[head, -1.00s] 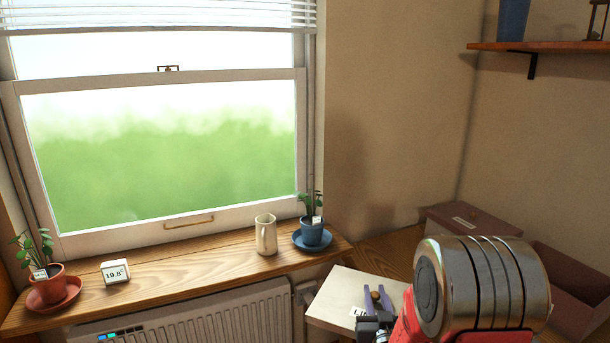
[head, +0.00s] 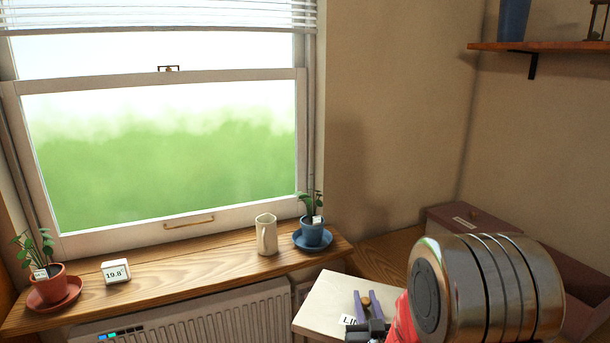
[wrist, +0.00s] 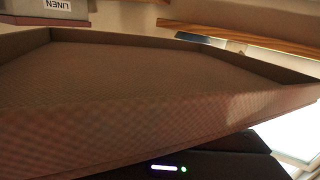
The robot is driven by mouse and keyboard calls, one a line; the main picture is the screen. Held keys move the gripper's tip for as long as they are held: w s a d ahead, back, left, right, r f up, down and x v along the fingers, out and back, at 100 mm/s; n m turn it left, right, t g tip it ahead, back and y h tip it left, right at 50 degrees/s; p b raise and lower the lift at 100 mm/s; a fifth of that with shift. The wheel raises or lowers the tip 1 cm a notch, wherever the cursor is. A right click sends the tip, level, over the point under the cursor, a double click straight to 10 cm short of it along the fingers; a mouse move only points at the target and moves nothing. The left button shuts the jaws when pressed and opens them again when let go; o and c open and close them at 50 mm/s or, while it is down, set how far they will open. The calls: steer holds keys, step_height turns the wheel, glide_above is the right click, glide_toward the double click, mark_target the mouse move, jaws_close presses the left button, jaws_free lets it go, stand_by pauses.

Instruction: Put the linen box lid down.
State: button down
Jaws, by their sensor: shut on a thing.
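The linen box lid (head: 321,299) is a flat cream board in the head view, low and right of centre, with a round brown knob and a partly hidden label starting "LI". My gripper (head: 364,301) has its two purple fingers closed on either side of the knob. My arm hides the lid's right part. In the wrist view a wide, shallow, rimmed tan surface (wrist: 150,75) fills the middle; it looks like the lid's hollow side. A "LINEN" label (wrist: 57,5) shows upside down at the top left. What bears it is mostly cut off.
A wooden sill (head: 190,262) holds a cream jug (head: 266,234), two potted plants and a small display (head: 116,272). A radiator (head: 200,315) is below. Behind my arm, a dark reddish box (head: 450,220) stands in the corner, with an open box (head: 585,290) at right.

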steer(key=shift+s+r, duration=0.25)
steer(key=shift+s, duration=0.2)
steer(key=shift+r, duration=0.15)
steer(key=shift+r, duration=0.15)
steer(key=shift+s+r, duration=0.1)
steer(key=shift+s, duration=0.15)
steer(key=s+f, duration=0.4)
steer(key=f, duration=0.3)
steer(key=shift+s, duration=0.2)
